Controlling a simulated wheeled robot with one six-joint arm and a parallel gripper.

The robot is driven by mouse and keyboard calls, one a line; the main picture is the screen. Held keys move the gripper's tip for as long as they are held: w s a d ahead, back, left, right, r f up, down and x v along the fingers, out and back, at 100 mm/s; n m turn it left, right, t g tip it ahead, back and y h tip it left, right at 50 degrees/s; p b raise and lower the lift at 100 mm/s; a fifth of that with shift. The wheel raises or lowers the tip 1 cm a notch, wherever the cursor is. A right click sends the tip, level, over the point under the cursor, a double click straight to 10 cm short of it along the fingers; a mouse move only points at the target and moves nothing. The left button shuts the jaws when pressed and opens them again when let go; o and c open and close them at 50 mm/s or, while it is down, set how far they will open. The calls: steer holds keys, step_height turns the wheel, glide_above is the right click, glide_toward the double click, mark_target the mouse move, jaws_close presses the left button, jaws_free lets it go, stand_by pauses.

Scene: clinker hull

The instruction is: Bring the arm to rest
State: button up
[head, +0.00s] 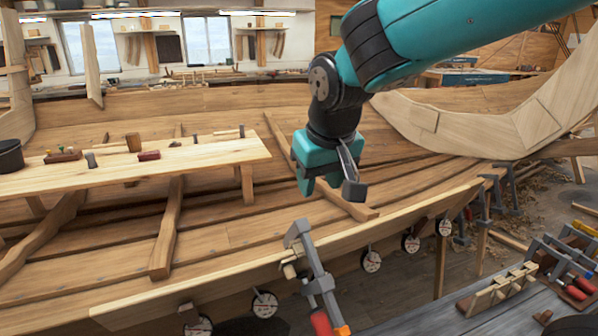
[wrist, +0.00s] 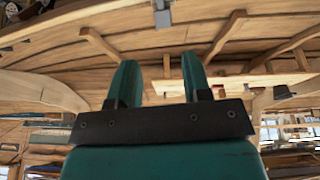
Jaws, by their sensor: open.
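My arm (head: 470,35) reaches in from the upper right of the head view, teal with dark joints. My gripper (head: 332,188) hangs at its end above the planked hull, pointing down, apart from anything around it. In the wrist view my gripper (wrist: 160,82) shows two teal fingers spread apart with nothing between them. The hull planking (head: 225,112) lies behind and below it. A clamp (head: 312,270) with a red and orange handle grips the hull's near edge, below my gripper and apart from it.
A plank bench (head: 190,160) with small tools and blocks stands inside the hull at left. Several round tags or weights (head: 264,304) hang along the near edge. A grey worktable (head: 440,310) with a wooden rack (head: 500,290) and more clamps (head: 570,275) is at lower right. A curved timber (head: 480,125) rises at right.

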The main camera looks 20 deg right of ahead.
steer(key=s+a+f+n+g+y, duration=0.1)
steer(key=s+a+n+g+y, duration=0.1)
steer(key=s, duration=0.8)
steer(key=s+a+f+n+g+y, duration=0.1)
steer(key=s+a+n+y, duration=0.1)
steer(key=s, duration=0.8)
steer(key=shift+s+a+f+n+g, duration=0.25)
steer(key=shift+a+n+g, duration=0.2)
steer(key=shift+n, duration=0.65)
steer(key=shift+w, duration=0.1)
